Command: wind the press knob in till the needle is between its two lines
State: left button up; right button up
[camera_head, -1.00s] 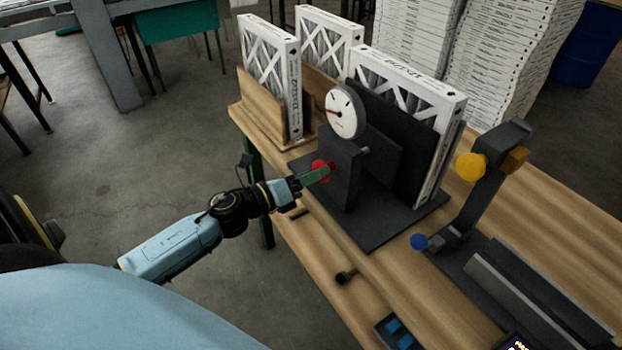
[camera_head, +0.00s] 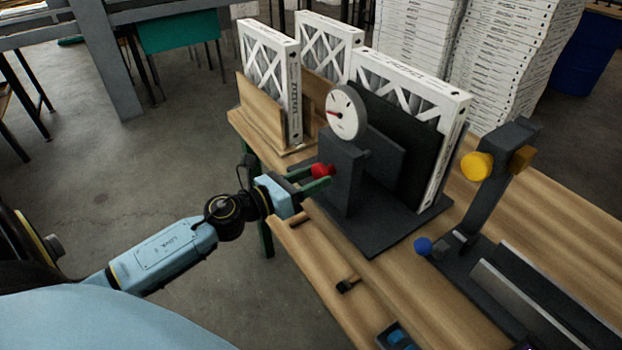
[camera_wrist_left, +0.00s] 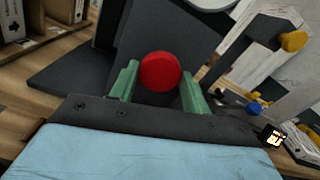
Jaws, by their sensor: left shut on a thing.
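The black press (camera_head: 343,180) stands on its dark base plate on the wooden bench. Its red press knob (camera_head: 322,170) faces left and also shows in the left wrist view (camera_wrist_left: 160,71). The round white gauge (camera_head: 347,108) sits on top of the press. Its red needle points left; the two lines are too small to tell apart from other marks. My left gripper (camera_head: 319,177) is shut on the red knob, with one green finger on each side of it; in the left wrist view (camera_wrist_left: 160,86) the knob lies between them. My right gripper is not in view.
A boxed filter (camera_head: 425,95) stands upright behind the press's black plate. More filters stand in a wooden rack (camera_head: 262,108) at the back left. A dark stand with a yellow knob (camera_head: 477,166) and a blue knob (camera_head: 423,246) is at the right.

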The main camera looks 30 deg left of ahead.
pick_arm(q)
jog(key=o, duration=1)
jog(key=b+v, duration=0.3)
jog(key=v, duration=1)
jog(key=shift+s, duration=0.2)
jog(key=shift+a, duration=0.1)
